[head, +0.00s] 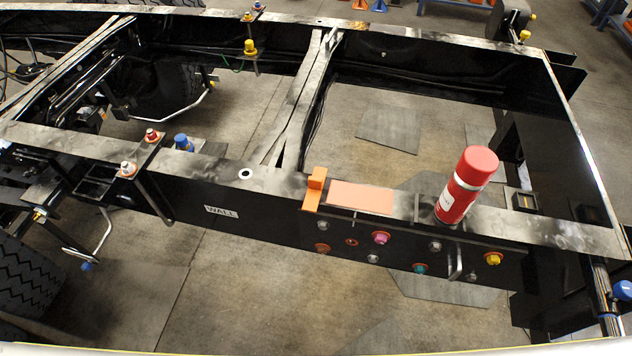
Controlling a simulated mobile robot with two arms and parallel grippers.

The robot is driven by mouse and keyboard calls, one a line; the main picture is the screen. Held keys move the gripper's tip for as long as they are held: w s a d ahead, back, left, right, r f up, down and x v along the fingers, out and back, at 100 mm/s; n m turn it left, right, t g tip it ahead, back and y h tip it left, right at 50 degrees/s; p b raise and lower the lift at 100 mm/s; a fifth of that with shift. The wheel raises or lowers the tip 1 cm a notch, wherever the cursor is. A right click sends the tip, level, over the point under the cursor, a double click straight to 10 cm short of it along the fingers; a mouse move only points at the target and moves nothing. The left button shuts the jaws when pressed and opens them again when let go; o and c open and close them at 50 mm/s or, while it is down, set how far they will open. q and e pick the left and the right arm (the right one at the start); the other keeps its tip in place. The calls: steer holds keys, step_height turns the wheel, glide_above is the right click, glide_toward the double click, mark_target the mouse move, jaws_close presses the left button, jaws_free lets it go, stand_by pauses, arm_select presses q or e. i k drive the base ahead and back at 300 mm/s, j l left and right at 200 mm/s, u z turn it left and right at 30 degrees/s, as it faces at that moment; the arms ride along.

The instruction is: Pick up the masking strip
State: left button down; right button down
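A flat salmon-pink strip (361,198), which looks like the masking strip, lies on the top face of the near black chassis rail (235,172). An orange angled block (314,189) sits at its left end, on the rail's edge. A red spray can (466,186) with a red cap stands to the right of the strip, tilted in the picture, on the same rail. Neither of my grippers is in view.
Colored bolts (381,238) and a metal handle (455,261) stick out from the rail's near side below the strip. Bolts with red and blue heads (183,142) stand farther left. Open gaps between the rails show the concrete floor (345,130).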

mark_target(316, 180)
steer(key=j, duration=1.6)
